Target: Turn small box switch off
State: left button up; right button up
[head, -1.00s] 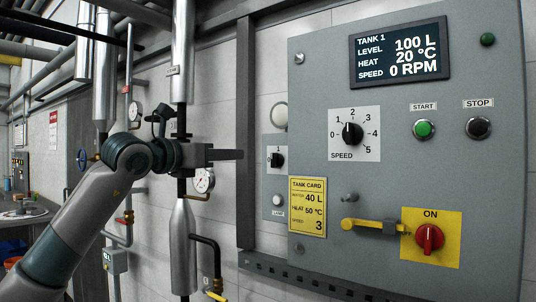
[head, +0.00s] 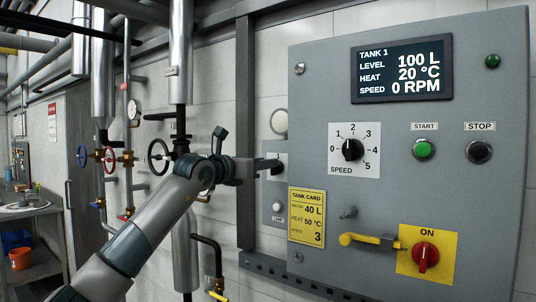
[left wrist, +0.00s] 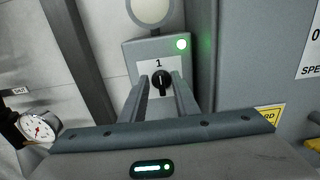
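The small grey box (head: 267,213) is on the wall left of the large panel. It also shows in the left wrist view (left wrist: 134,55). Its black switch knob (left wrist: 161,79) sits on a white plate, with its pointer up toward the "1". My left gripper (head: 272,165) is in front of the box. Its fingers are apart, one on each side of the knob; I cannot tell whether they touch it. In the head view the gripper partly hides the switch. My right gripper is not in view.
The large panel (head: 315,115) stands close to the right, with a speed dial (head: 352,149), start (head: 424,149) and stop (head: 479,151) buttons and a red ON switch (head: 426,256). Pipes, valves and a gauge (left wrist: 36,128) are to the left.

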pick_arm(q)
jog(key=shift+p+x, duration=0.45)
jog(key=shift+x, duration=0.65)
grip_shut()
